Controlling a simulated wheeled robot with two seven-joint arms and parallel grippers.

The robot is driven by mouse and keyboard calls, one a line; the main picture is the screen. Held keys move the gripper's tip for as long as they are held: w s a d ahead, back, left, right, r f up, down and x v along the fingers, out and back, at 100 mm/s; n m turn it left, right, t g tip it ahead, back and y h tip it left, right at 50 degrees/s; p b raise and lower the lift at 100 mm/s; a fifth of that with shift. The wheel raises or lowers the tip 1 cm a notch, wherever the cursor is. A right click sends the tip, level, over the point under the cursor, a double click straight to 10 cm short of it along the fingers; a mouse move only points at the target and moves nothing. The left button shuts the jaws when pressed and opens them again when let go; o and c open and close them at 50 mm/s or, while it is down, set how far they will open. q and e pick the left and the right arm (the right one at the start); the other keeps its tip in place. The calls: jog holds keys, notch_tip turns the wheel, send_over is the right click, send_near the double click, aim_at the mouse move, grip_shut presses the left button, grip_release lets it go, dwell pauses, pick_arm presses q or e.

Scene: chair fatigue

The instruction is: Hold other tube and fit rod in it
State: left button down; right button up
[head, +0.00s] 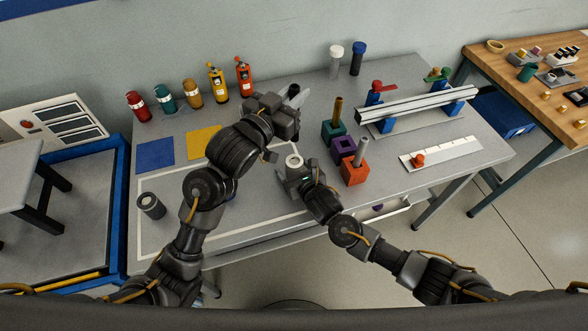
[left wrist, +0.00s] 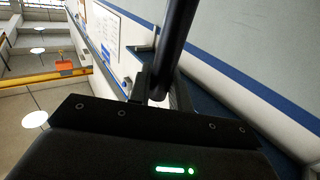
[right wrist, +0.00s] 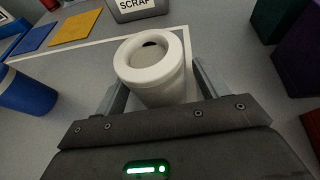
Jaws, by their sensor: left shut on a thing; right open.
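A white ring-ended tube (head: 294,160) stands on the table in front of me. In the right wrist view the tube (right wrist: 152,62) sits between the fingers of my right gripper (right wrist: 155,90), its dark bore facing up. The right gripper is open around it. My left gripper (head: 285,113) is above and beyond the tube in the head view. It is shut on a dark rod (left wrist: 175,45), which runs up out of the fingers in the left wrist view. The rod is apart from the tube. Its far end is out of frame.
Teal, purple and orange blocks (head: 354,172) stand right of the tube, two with upright rods. A rail on blue supports (head: 415,104) is beyond. Several coloured bottles (head: 192,93) line the back edge. A SCRAP container (right wrist: 138,8) is behind the tube. A dark cylinder (head: 151,205) stands left.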

jog(key=c, duration=1.1)
